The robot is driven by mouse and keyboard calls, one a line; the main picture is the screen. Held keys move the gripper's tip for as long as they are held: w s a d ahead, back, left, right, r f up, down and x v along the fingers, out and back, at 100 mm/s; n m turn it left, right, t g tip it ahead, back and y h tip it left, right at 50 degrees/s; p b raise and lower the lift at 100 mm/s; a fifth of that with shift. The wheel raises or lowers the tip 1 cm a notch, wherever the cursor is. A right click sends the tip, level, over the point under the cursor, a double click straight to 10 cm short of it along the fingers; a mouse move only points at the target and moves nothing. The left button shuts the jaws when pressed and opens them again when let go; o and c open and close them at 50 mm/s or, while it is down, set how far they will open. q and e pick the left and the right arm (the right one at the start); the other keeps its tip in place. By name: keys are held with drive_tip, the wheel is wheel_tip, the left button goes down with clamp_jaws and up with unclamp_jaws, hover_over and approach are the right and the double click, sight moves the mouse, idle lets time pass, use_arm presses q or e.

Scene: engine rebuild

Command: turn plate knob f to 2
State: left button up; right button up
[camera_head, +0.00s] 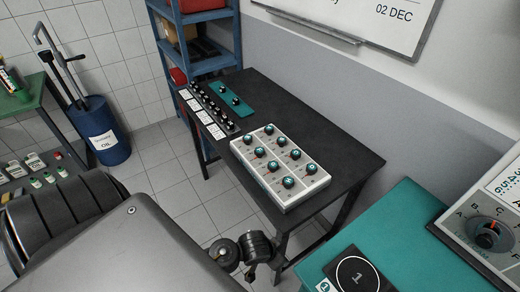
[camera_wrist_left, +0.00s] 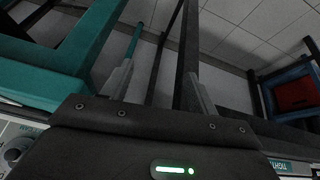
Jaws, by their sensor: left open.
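A white plate (camera_head: 283,166) with several black knobs with teal caps lies on the dark table in the head view. The knobs stand in two rows, and their letters and pointer settings are too small to read, so I cannot tell which one is f. In the left wrist view my left gripper (camera_wrist_left: 160,88) is open, with its two fingers apart and nothing between them. It is not in contact with the plate in that view. My right gripper is in neither view.
The dark table (camera_head: 345,158) also holds a black strip of small knobs (camera_head: 208,108) and a teal strip (camera_head: 233,101). A teal table (camera_head: 425,235) at the right carries a large lettered dial (camera_head: 487,234) and a black pad (camera_head: 357,273). A blue shelf (camera_head: 215,62) stands behind.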

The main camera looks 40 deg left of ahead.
use_arm(q)
drive_tip(key=w+d+r+t+p, duration=0.1)
drive_tip(key=w+d+r+p, duration=0.1)
drive_tip(key=r, duration=0.5)
drive_tip(key=w+d+r+t+p, duration=0.1)
drive_tip(key=r, duration=0.7)
drive_tip(key=w+d+r+h+p, duration=0.1)
drive_tip(key=w+d+r+h, duration=0.15)
drive_tip(key=w, duration=0.65)
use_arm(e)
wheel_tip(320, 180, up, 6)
use_arm(q)
drive_tip(key=n+g+y, duration=0.4)
drive_tip(key=n+y, duration=0.3)
drive_tip(key=n, duration=0.3)
approach(259, 150)
drive_tip(key=b+x, duration=0.6)
drive_tip(key=x, duration=0.1)
drive_tip(key=shift+s+d, duration=0.2)
drive_tip(key=shift+w+a+f, duration=0.1)
drive_tip(key=shift+w+f, duration=0.1)
drive_tip(key=shift+f, duration=0.05)
drive_tip(key=shift+w+a+f+t, duration=0.2)
drive_tip(key=shift+f+t, duration=0.1)
drive_tip(key=shift+f, duration=0.25)
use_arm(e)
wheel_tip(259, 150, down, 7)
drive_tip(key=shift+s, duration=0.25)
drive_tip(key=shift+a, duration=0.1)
